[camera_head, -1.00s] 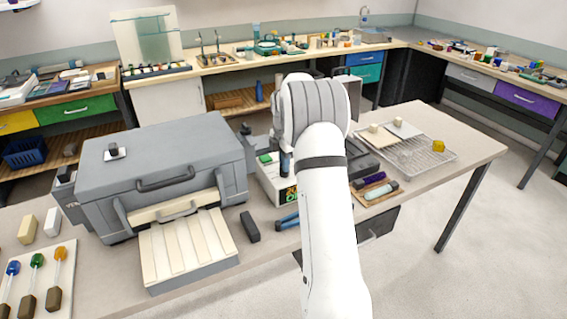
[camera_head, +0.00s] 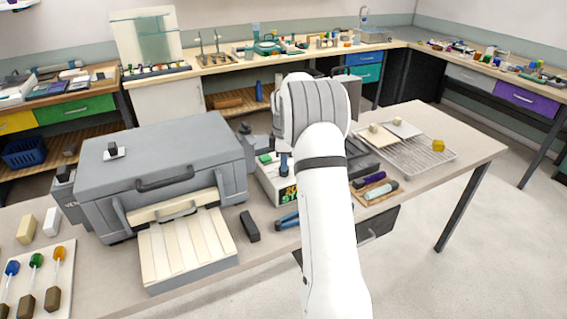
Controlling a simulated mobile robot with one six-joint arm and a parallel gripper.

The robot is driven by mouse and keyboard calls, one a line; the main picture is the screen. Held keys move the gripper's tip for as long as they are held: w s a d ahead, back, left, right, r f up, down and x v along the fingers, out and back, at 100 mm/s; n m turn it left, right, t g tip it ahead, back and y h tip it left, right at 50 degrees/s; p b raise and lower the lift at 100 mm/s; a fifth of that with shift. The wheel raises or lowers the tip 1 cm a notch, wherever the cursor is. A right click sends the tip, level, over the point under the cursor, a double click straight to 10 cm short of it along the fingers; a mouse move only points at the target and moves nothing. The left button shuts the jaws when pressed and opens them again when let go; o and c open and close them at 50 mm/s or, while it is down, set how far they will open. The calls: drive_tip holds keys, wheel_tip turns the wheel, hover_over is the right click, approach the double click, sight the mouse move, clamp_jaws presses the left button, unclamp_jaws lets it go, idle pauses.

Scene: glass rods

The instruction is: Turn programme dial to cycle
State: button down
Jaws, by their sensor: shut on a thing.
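A pale controller box (camera_head: 268,184) stands on the bench to the right of the grey kiln-like machine (camera_head: 150,160). Its front carries a small lit display (camera_head: 288,194) with orange and green marks, too small to read surely. A green piece (camera_head: 265,159) shows on its top. My gripper (camera_head: 284,163) is low at the box's top, left of my white wrist, and is shut on what seems to be the programme dial. The dial and most of the jaws are hidden by my wrist and forearm.
A wire tray (camera_head: 440,157) and a small board with dark and pale rods (camera_head: 376,196) lie right of my arm. A dark block (camera_head: 250,227) and blue-handled pliers (camera_head: 287,220) lie in front.

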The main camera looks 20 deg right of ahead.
drive_tip(key=m, duration=0.5)
drive_tip(key=shift+m, duration=0.3)
drive_tip(key=m, duration=0.5)
drive_tip(key=shift+r, duration=0.1)
drive_tip(key=m, duration=0.5)
drive_tip(key=shift+m, duration=0.4)
drive_tip(key=m, duration=0.4)
drive_tip(key=shift+m, duration=0.4)
drive_tip(key=c, duration=1.5)
unclamp_jaws()
